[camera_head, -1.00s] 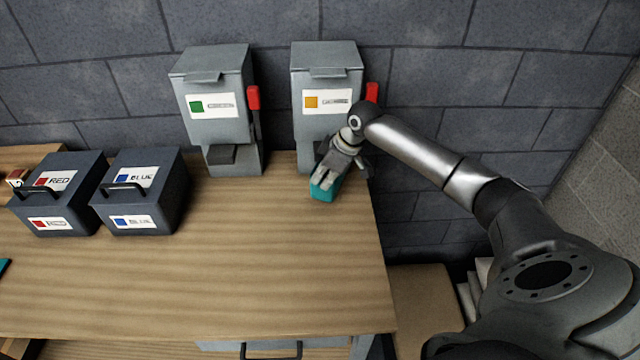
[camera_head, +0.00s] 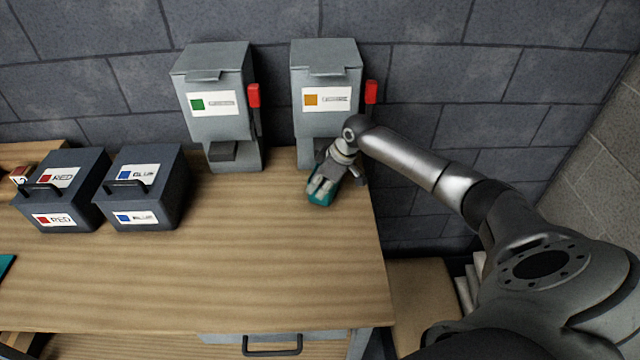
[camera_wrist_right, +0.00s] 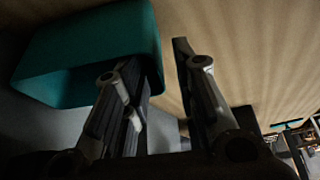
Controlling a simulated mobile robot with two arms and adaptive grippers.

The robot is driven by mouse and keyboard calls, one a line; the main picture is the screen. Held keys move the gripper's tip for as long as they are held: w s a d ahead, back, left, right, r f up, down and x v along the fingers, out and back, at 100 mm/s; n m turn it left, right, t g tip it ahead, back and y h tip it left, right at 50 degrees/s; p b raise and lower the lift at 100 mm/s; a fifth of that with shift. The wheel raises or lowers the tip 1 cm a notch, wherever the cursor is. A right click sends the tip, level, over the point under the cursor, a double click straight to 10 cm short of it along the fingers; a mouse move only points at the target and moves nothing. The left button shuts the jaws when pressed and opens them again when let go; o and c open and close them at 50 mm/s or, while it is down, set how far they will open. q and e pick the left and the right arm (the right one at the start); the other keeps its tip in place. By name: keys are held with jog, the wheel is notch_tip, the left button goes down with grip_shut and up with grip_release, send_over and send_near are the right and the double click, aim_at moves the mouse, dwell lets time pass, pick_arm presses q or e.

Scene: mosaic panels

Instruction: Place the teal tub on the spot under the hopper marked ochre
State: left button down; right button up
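The teal tub (camera_head: 320,192) is at the table's right end, in front of the hopper marked ochre (camera_head: 326,92), which has an orange square on its label. The hopper's lower part is partly hidden by my right gripper (camera_head: 326,186), which covers much of the tub. In the right wrist view the tub (camera_wrist_right: 70,52) fills the upper left. One finger overlaps its near side; the other stands apart to the right, with bare wood between them, so the gripper (camera_wrist_right: 165,55) looks open. Whether a finger touches the tub is unclear. My left gripper is out of view.
A hopper with a green label (camera_head: 214,100) stands to the left. Two dark boxes marked RED (camera_head: 75,212) and BLUE (camera_head: 152,207) stand farther left. The wooden table (camera_head: 230,265) is clear in front. A teal piece (camera_head: 5,266) shows at the left edge.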

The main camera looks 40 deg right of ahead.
jog(key=shift+r, duration=0.2)
jog(key=shift+d+r, duration=0.15)
jog(key=shift+r, duration=0.1)
jog(key=b+v, duration=0.2)
jog(key=v, duration=0.9)
jog(key=shift+r, duration=0.15)
